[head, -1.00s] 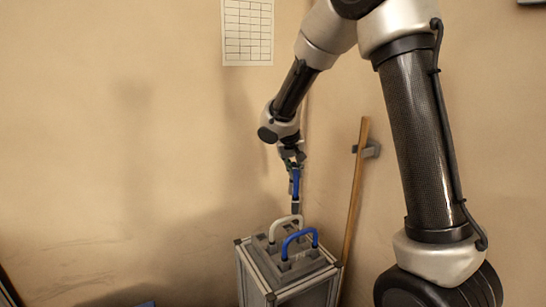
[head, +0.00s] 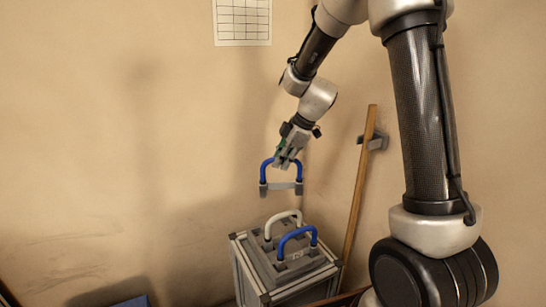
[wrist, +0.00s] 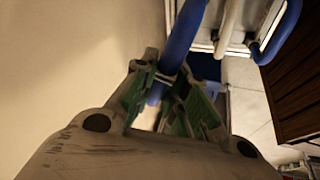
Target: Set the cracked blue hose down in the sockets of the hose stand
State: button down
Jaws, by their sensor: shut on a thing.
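My gripper (head: 287,160) is shut on the top of a blue arched hose (head: 264,173) with grey ends. The hose hangs with both ends down, in the air above the hose stand and apart from it. In the wrist view the blue hose (wrist: 184,36) runs between the green-padded fingers (wrist: 165,88). No crack can be made out at this size. The hose stand (head: 262,273) is a grey socketed block on a metal frame. A white arched hose (head: 284,214) and another blue arched hose (head: 298,233) stand upright in it. Sockets are too small to tell apart.
A wooden pole (head: 359,195) leans by the wall just right of the stand, near a grey wall bracket (head: 376,141). A printed sheet (head: 242,20) hangs on the wall. A dark brown wooden piece (wrist: 296,85) shows in the wrist view. Space left of the stand is open.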

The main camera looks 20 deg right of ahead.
jog(key=a+n, duration=0.1)
jog(key=n+g, duration=0.1)
jog(key=w+a+r+n, duration=0.1)
jog(key=n, duration=0.1)
jog(key=shift+a+g+y, duration=0.3)
jog(key=shift+g+y, duration=0.1)
jog(key=shift+f, duration=0.1)
notch_tip(320, 180, down, 13)
dwell(0.4)
jog(key=shift+a+f, duration=0.15)
jog(key=shift+f, duration=1.1)
dwell(1.0)
jog(key=shift+f, duration=0.35)
